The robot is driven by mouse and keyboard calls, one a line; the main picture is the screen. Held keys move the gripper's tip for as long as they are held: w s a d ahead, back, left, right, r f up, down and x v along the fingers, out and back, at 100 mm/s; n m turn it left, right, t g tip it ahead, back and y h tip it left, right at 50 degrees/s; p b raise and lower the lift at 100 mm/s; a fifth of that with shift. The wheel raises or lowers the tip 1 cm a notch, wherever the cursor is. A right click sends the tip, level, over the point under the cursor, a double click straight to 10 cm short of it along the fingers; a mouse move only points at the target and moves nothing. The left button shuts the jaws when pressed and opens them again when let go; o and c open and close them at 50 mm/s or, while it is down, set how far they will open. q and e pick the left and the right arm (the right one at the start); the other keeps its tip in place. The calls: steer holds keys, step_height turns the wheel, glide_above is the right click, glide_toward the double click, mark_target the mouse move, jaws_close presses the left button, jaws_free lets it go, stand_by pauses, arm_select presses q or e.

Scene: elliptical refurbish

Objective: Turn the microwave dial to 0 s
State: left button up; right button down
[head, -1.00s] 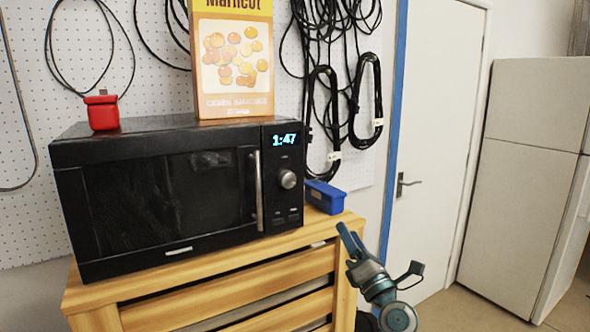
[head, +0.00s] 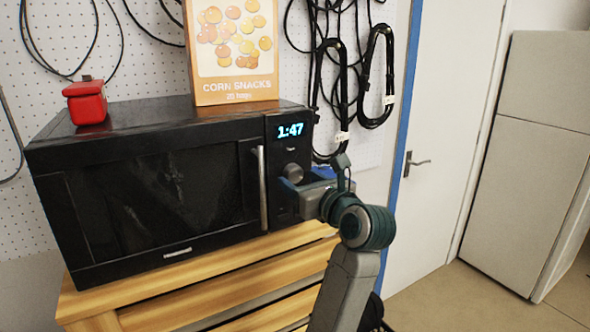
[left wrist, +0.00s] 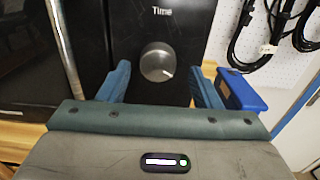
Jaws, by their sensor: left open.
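The black microwave (head: 160,195) stands on a slatted wooden stand, its door shut and its display (head: 290,131) reading 1:47. Its round silver dial (head: 293,172) is on the right-hand panel, below the display. In the left wrist view the dial (left wrist: 157,62) sits under the word "Time", with its pointer mark toward the lower right. My left gripper (head: 297,187) is at the panel, just below the dial in the head view. In the left wrist view its blue fingers (left wrist: 158,80) are open, one on each side of the dial, with a gap to it. My right gripper is not in view.
The door handle (head: 262,188) stands out just left of the control panel. A blue box (left wrist: 243,91) lies right of the microwave. Cables hang on the pegboard.

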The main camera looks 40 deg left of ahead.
arm_select(q)
steer(key=shift+a+r, duration=0.1)
steer(key=shift+a, duration=0.3)
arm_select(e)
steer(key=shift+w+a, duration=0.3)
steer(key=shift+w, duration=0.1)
